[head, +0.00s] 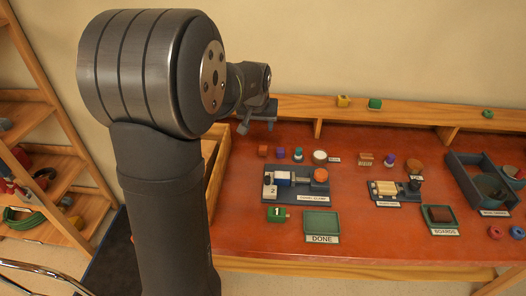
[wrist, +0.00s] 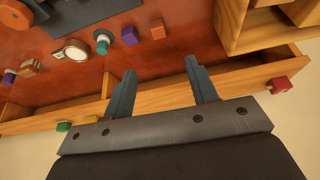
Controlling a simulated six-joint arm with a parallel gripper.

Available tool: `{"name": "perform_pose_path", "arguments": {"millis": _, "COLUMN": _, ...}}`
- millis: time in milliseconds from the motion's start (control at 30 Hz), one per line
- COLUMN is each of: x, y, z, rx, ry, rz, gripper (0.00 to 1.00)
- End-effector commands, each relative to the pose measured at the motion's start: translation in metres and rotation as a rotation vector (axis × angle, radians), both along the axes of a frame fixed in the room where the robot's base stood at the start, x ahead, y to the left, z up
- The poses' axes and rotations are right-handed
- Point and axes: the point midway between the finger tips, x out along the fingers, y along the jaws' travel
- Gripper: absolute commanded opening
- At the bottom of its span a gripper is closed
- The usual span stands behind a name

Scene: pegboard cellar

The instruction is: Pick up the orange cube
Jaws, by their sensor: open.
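The orange cube (head: 263,151) looks reddish-orange and sits at the back left of the red-brown tabletop, left of a small dark purple piece. It also shows in the wrist view (wrist: 157,29), out ahead of the fingers and roughly between their lines. My gripper (wrist: 162,78) is open, with nothing between its two fingers. In the head view my gripper (head: 257,125) hangs above the back left of the table, partly hidden by my own arm. It is apart from the cube.
Beside the cube stand the purple piece (head: 281,153), a teal-topped peg (head: 298,155) and a white round dial (head: 319,156). A wooden ledge (head: 390,112) runs behind, bearing small cubes. A wooden box (head: 214,165) stands at left.

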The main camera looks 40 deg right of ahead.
Motion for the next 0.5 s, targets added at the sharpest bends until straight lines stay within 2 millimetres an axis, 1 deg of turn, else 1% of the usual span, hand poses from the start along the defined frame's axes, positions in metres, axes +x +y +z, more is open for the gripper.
{"name": "perform_pose_path", "arguments": {"millis": 33, "x": 0.002, "y": -0.002, "z": -0.009, "rx": 0.004, "ry": 0.002, "rz": 0.000, "gripper": 0.53}}
{"name": "perform_pose_path", "arguments": {"millis": 200, "x": 0.011, "y": -0.012, "z": -0.041, "rx": 0.004, "ry": 0.004, "rz": 0.001, "gripper": 0.53}}
{"name": "perform_pose_path", "arguments": {"millis": 400, "x": 0.022, "y": -0.023, "z": -0.077, "rx": 0.003, "ry": 0.005, "rz": 0.001, "gripper": 0.53}}
{"name": "perform_pose_path", "arguments": {"millis": 500, "x": 0.026, "y": -0.027, "z": -0.091, "rx": 0.003, "ry": 0.005, "rz": 0.001, "gripper": 0.53}}
